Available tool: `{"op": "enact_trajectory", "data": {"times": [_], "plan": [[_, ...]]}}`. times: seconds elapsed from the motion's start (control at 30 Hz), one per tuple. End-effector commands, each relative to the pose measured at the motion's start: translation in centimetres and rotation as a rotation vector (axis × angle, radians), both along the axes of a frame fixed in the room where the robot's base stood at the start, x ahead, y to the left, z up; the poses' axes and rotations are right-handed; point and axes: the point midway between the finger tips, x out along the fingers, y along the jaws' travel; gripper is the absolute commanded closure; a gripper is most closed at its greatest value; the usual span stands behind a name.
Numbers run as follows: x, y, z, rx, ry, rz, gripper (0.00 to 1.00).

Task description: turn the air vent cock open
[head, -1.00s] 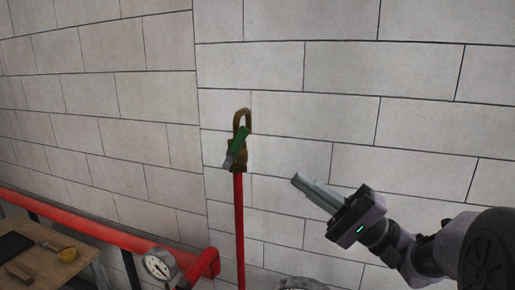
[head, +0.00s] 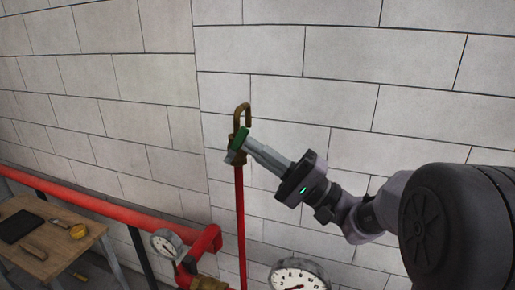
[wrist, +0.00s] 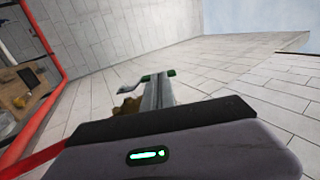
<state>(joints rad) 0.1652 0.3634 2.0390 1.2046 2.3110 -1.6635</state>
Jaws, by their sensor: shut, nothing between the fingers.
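The air vent cock (head: 241,118) is a brass fitting with a hooked top, on a thin red upright pipe (head: 240,215). Its green lever (head: 236,145) slants from upper right to lower left across the brass body. In the head view my gripper (head: 250,144) is shut and empty, its fingertips at the lever's right side. In the wrist view the fingers (wrist: 158,92) hide the lever's middle; green bits (wrist: 171,73) show on both sides of the tips, and some brass (wrist: 128,105) shows to the left. I cannot tell whether the fingers touch the lever.
A pale block wall (head: 300,60) stands behind the cock. A thick red pipe (head: 110,211) runs low at left, with pressure gauges (head: 166,243) near the bottom. A wooden table (head: 45,262) with small items is at lower left. Space above the cock is clear.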

Motion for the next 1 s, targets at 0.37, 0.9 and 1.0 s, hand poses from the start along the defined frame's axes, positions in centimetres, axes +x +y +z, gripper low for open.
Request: {"op": "enact_trajectory", "data": {"times": [0.37,0.9,1.0], "plan": [[0.2,0.6,1.8,-0.138,0.047,-0.001,1.0],[0.8,2.5,3.1,-0.45,0.161,0.0,1.0],[0.9,2.7,3.2,-0.479,0.172,-0.001,1.0]]}}
